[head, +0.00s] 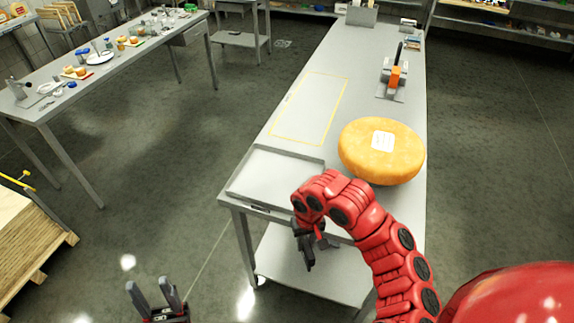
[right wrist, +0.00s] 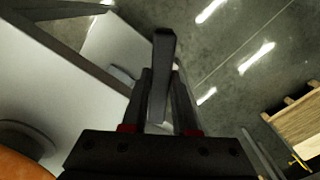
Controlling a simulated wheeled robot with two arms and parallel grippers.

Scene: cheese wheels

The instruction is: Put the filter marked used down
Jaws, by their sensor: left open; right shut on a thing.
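My right gripper (head: 305,250) is just off the near end of the grey table, above its lower shelf. In the right wrist view, my right gripper (right wrist: 160,110) is shut on a dark, slim thing (right wrist: 164,50), which sticks out beyond the fingers. No mark shows on it, so I cannot tell if it is the filter marked used. My left gripper (head: 152,287) is open and empty over the floor at the bottom left of the head view. I see no label reading "used" anywhere.
A shallow grey tray (head: 275,150) lies at the table's near end. Beyond it is an empty yellow-outlined area (head: 312,105). A cheese wheel (head: 355,145) with a white label sits to the right. A device with an orange part (head: 396,76) stands farther back.

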